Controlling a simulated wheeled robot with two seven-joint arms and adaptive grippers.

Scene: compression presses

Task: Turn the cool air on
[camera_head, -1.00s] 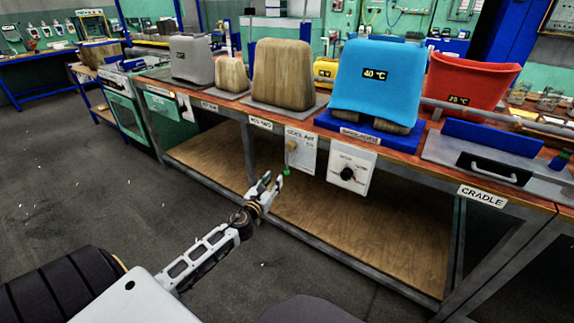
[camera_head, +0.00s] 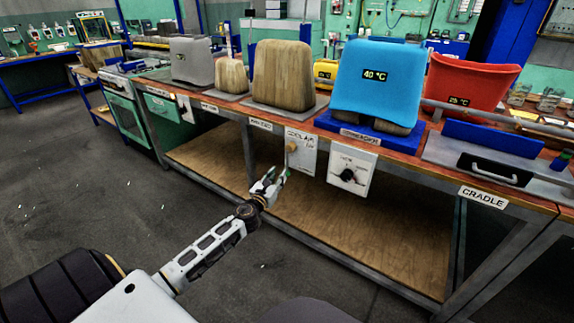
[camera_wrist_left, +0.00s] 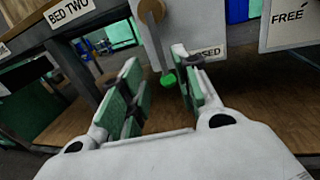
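The cool air panel (camera_head: 302,158) is a white plate on the bench front, with a brass valve (camera_head: 291,146). In the left wrist view the valve (camera_wrist_left: 150,10) has a thin lever hanging down to a green tip (camera_wrist_left: 168,80). The lettering "OSED" shows beside it, partly covered by a finger. My left gripper (camera_head: 277,178) is just below and in front of the panel. In the left wrist view the gripper (camera_wrist_left: 157,68) is open, and the green tip appears between its fingers; I cannot tell whether it touches them. My right gripper is not in view.
A second panel (camera_head: 351,172) with a black knob hangs to the right; "FREE" shows on it in the wrist view. Above stand a blue block (camera_head: 376,95) reading 40 °C, wooden-looking blocks (camera_head: 283,75) and a red one (camera_head: 468,82). The lower shelf (camera_head: 360,235) is bare.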

